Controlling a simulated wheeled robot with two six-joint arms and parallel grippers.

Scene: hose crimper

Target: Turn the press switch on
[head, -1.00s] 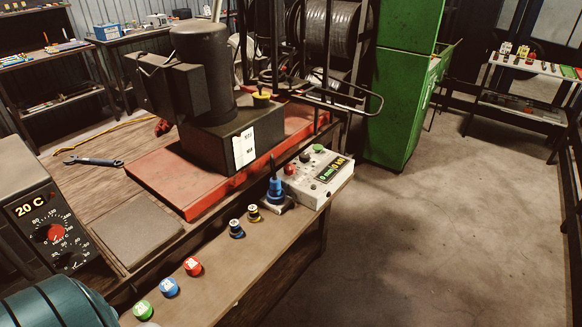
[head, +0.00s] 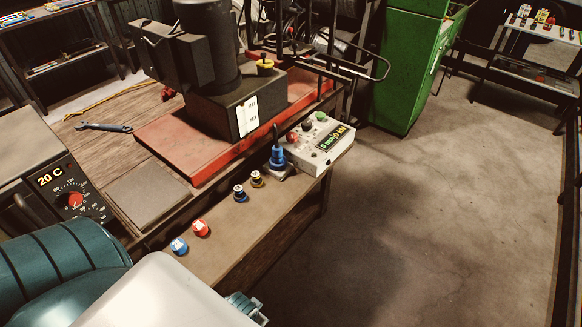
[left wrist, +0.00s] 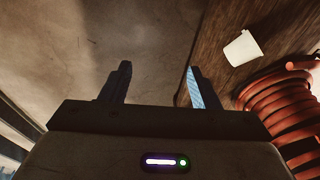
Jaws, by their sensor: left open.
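A light grey control box (head: 318,145) sits at the far right end of the wooden bench. It has a lit display (head: 335,139), a red button (head: 292,137), a black button (head: 306,126) and a green button (head: 321,116). The dark press (head: 222,105) stands behind it, with a yellow-topped knob (head: 265,65) on its housing. I cannot tell which of these is the press switch. In the left wrist view my left gripper (left wrist: 158,66) is open, with nothing between its fingers. It touches none of these controls. My right gripper is not in view.
A blue-bodied tool (head: 277,158) stands beside the box. Several small capped items, including a red one (head: 200,228), line the bench front. A temperature unit (head: 62,185) is at left. A white cup (left wrist: 242,48) and ribbed red hose (left wrist: 275,105) show at wrist right. Floor right is clear.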

